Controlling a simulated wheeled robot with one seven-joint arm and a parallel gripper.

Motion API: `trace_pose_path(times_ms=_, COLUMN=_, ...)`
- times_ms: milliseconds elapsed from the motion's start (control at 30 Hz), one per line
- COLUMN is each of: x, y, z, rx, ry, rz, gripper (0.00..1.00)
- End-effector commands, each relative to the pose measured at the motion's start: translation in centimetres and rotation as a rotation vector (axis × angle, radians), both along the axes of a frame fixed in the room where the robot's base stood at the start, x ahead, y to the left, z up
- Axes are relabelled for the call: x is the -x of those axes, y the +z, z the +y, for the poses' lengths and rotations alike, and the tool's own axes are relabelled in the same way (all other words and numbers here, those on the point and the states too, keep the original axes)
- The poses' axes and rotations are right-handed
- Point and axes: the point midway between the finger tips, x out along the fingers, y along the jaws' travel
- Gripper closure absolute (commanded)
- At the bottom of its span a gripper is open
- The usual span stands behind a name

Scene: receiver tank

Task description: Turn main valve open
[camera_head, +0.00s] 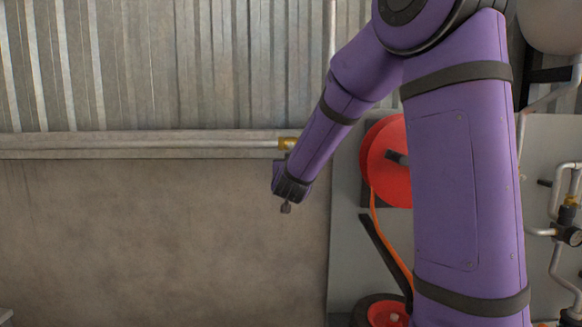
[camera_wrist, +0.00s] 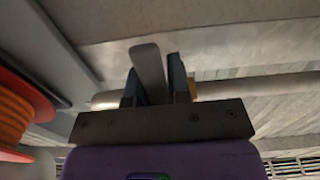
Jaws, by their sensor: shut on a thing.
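The main valve has a brass-coloured body (camera_head: 288,143) on the horizontal pipe along the wall, just beyond my wrist in the head view. A bit of the brass body (camera_wrist: 194,89) also shows behind the right finger in the wrist view. The valve's flat grey lever (camera_wrist: 147,68) stands between the two dark fingers of my gripper (camera_wrist: 155,82), which is shut on it. The lever's rounded end sticks out past the fingers.
A red hose reel (camera_head: 388,165) with an orange hose stands right of my wrist, partly behind my arm; it also shows at the left of the wrist view (camera_wrist: 22,112). The wall area left of my wrist is clear.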

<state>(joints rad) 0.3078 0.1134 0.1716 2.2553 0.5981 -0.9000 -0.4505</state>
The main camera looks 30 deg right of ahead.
Motion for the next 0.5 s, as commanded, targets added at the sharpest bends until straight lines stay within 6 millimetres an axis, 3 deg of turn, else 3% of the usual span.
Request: trace_pose_path(times_ms=500, x=1.0, y=0.4, z=-1.5, rx=0.261, ry=0.0, rz=0.176, gripper=1.0)
